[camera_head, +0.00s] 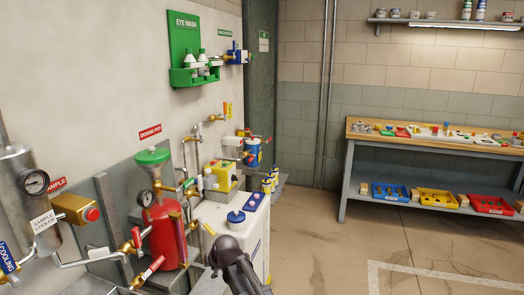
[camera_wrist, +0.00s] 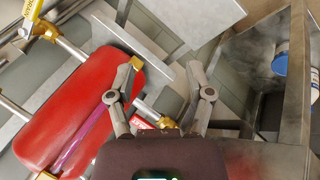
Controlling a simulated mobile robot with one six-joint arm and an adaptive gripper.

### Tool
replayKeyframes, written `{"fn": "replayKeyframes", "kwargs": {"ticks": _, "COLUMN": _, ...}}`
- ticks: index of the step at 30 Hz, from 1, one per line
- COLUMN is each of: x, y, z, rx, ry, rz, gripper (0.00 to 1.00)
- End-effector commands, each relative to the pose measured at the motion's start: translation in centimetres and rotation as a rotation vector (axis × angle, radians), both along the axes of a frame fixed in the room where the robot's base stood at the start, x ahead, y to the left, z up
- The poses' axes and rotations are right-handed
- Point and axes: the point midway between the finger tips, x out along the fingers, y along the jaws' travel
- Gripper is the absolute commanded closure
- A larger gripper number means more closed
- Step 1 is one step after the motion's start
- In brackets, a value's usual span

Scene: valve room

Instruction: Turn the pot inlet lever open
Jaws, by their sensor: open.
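The red dosing pot (camera_head: 162,232) stands upright in the head view, with a green funnel top (camera_head: 152,157) and a gauge. Red-handled valves, one upper (camera_head: 136,238) and one lower (camera_head: 150,268), sit on brass fittings at its left and front. I cannot tell which is the inlet lever. In the wrist view the red pot (camera_wrist: 75,115) fills the left side. My gripper (camera_wrist: 165,65) is open, its left finger overlapping the pot's edge in the picture. A small red and white piece (camera_wrist: 166,122) and a brass fitting (camera_wrist: 151,105) show between the fingers; contact cannot be told.
The sample cooler (camera_head: 25,190) is at the left. A workbench (camera_head: 430,146) with bins stands at the back right. The floor between is clear.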

Motion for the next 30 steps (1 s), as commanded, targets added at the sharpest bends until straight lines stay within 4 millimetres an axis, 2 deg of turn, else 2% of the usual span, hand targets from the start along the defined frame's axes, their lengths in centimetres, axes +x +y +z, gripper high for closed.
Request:
{"fn": "replayKeyframes", "kwargs": {"ticks": 1, "x": -0.7, "y": -2.5, "z": -0.5, "rx": 0.011, "ry": 0.043, "rz": -0.079, "gripper": 0.33}}
{"fn": "replayKeyframes", "kwargs": {"ticks": 6, "x": -2.3, "y": -9.1, "z": -1.6, "rx": 0.050, "ry": 0.185, "rz": -0.354, "gripper": 0.33}}
{"fn": "replayKeyframes", "kwargs": {"ticks": 11, "x": -4.4, "y": -15.0, "z": -2.5, "rx": 0.082, "ry": 0.305, "rz": -0.625, "gripper": 0.33}}
{"fn": "replayKeyframes", "kwargs": {"ticks": 18, "x": -8.6, "y": -23.1, "z": -3.7, "rx": 0.124, "ry": 0.459, "rz": -1.048, "gripper": 0.33}}
{"fn": "replayKeyframes", "kwargs": {"ticks": 24, "x": -12.3, "y": -28.5, "z": -4.3, "rx": 0.150, "ry": 0.554, "rz": -1.381, "gripper": 0.33}}
{"fn": "replayKeyframes", "kwargs": {"ticks": 30, "x": -15.0, "y": -31.7, "z": -4.6, "rx": 0.164, "ry": 0.605, "rz": -1.611, "gripper": 0.33}}
